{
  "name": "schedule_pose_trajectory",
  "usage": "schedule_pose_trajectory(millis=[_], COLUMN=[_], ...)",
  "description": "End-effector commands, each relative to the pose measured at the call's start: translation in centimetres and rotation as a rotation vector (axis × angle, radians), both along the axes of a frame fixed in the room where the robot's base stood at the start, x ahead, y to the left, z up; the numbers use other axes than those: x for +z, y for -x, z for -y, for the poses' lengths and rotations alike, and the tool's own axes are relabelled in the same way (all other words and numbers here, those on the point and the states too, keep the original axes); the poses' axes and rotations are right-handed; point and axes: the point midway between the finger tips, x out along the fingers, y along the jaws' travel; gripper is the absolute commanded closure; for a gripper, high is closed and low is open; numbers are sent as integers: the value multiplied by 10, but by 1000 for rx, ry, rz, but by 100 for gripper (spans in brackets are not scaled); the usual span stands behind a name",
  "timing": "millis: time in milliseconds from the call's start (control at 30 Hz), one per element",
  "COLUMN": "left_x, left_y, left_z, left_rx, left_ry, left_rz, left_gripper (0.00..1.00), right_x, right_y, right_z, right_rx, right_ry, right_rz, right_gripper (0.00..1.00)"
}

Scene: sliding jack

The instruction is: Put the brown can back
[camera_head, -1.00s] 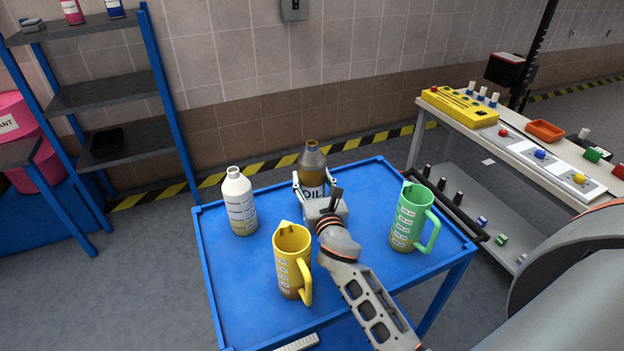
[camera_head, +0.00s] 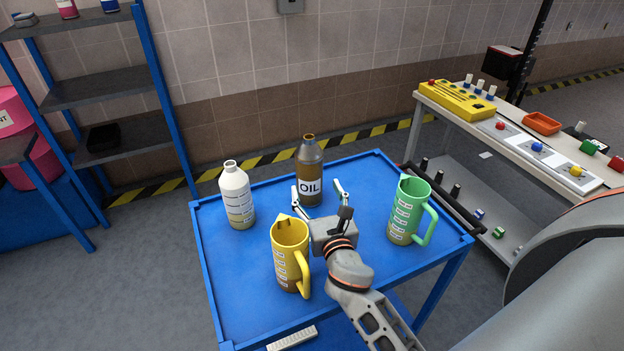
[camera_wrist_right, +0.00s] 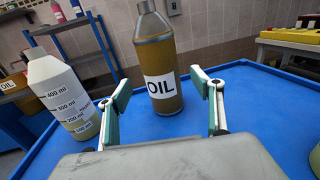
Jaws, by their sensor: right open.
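The brown can (camera_head: 310,172), a bottle-shaped container with a white OIL label, stands upright near the far edge of the blue cart (camera_head: 240,290). My right gripper (camera_head: 318,194) is open in front of it, with its fingers spread apart. In the right wrist view the can (camera_wrist_right: 160,68) stands just beyond the fingertips (camera_wrist_right: 164,92), with a gap of blue surface on either side. No finger touches the can there. My left gripper is not in the head view.
On the cart, a white measuring bottle (camera_head: 238,196) stands left of the can, a yellow jug (camera_head: 289,256) stands near my right wrist, and a green jug (camera_head: 405,212) stands at the right. A shelf rack (camera_head: 103,93) is at the left and a workbench (camera_head: 480,117) at the right.

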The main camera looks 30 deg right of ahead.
Motion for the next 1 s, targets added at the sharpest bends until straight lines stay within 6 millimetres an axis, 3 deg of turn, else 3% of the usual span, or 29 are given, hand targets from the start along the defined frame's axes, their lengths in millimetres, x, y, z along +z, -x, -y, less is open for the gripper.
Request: schedule_pose_trajectory(millis=[100,300,1000], left_x=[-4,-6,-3], left_y=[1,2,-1], left_z=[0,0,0], left_rx=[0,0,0], left_ry=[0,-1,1], left_rz=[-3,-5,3], left_gripper=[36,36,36], right_x=[-1,0,1], right_y=[19,35,36], right_z=[-5,-9,-9], right_rx=[1,0,0], right_ry=[0,0,0], right_rz=[-1,0,1], right_gripper=[34,34,34])
